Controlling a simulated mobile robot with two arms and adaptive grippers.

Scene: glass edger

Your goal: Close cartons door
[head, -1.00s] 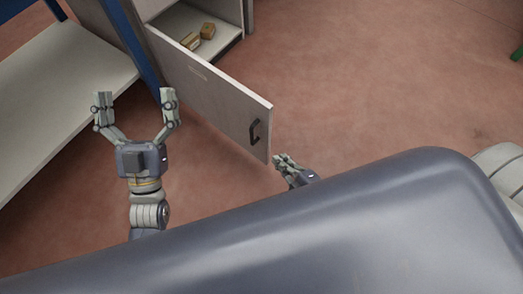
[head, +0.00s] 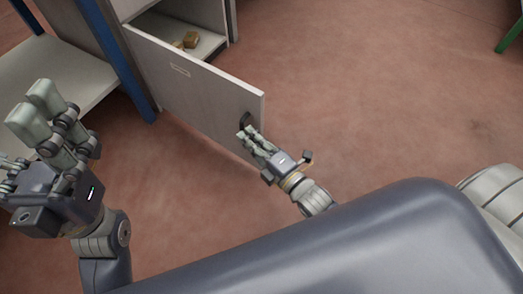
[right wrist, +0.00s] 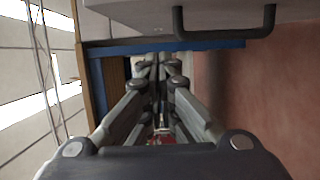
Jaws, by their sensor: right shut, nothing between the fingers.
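The cabinet door (head: 190,90) is a grey-white panel standing open, swung out from the cabinet toward me. Its dark handle (head: 246,119) is near the free edge. My right gripper (head: 246,132) is shut and empty, its fingertips close to the handle; in the head view I cannot tell whether they touch. In the right wrist view the shut fingers (right wrist: 158,65) show below and left of the handle (right wrist: 225,33), not around it. My left gripper (head: 36,108) is raised at the left, away from the door; its opening is unclear.
Small brown cartons (head: 189,40) lie inside the open cabinet (head: 205,47). A blue post (head: 120,60) and a pale shelf (head: 65,70) stand left of the door. Reddish floor (head: 370,90) is clear to the right; a green leg (head: 508,35) stands far right.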

